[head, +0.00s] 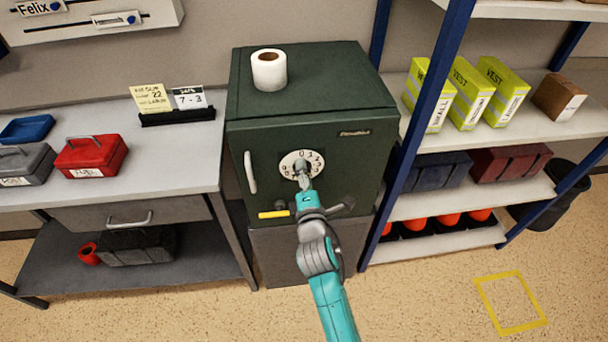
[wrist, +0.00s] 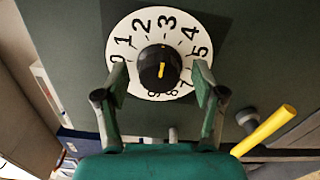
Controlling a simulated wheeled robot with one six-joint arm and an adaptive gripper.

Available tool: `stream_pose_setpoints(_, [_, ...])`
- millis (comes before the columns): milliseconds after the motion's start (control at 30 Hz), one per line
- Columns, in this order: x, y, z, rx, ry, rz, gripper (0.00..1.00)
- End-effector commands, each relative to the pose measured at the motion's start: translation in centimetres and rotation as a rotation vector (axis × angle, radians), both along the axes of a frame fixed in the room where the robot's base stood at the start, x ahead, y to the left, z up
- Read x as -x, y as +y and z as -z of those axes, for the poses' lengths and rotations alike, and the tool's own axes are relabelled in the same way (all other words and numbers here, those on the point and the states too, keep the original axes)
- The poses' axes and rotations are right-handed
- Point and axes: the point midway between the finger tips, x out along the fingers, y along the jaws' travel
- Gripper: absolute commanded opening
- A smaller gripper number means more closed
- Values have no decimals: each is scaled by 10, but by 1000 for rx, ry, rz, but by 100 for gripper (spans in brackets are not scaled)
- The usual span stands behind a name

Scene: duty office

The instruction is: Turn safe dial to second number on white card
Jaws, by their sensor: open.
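The white card (head: 190,97) stands upright in a black holder on the left counter and reads "SAFE 7 - 3". The green safe (head: 350,97) has a white number dial (head: 287,160) on its door; the dial also shows in the wrist view (wrist: 126,22). In the wrist view its black knob (wrist: 150,57) has a yellow mark lying roughly along the line through the 3 at the top. My gripper (head: 303,180) is at the dial, open, its fingers on either side of the knob in the wrist view (wrist: 160,78). Contact is not clear. The lower numbers are partly hidden.
A yellow-gripped lever (head: 273,214) sits below the dial and shows close to the right finger in the wrist view (wrist: 265,130). A white roll (head: 269,70) stands on the safe. A yellow note (head: 150,98) is beside the card. Shelves with boxes are at the right.

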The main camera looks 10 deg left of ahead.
Motion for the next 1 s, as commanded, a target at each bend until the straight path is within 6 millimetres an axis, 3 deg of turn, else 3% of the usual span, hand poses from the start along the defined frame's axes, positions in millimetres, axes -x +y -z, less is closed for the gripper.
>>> stream_pose_setpoints(267, [12, -4, 0, 0, 0, 0, 69])
stream_pose_setpoints(700, [87, -25, 1, 1, 2, -1, 69])
stream_pose_setpoints(1000, [113, -32, 0, 1, 0, -1, 69])
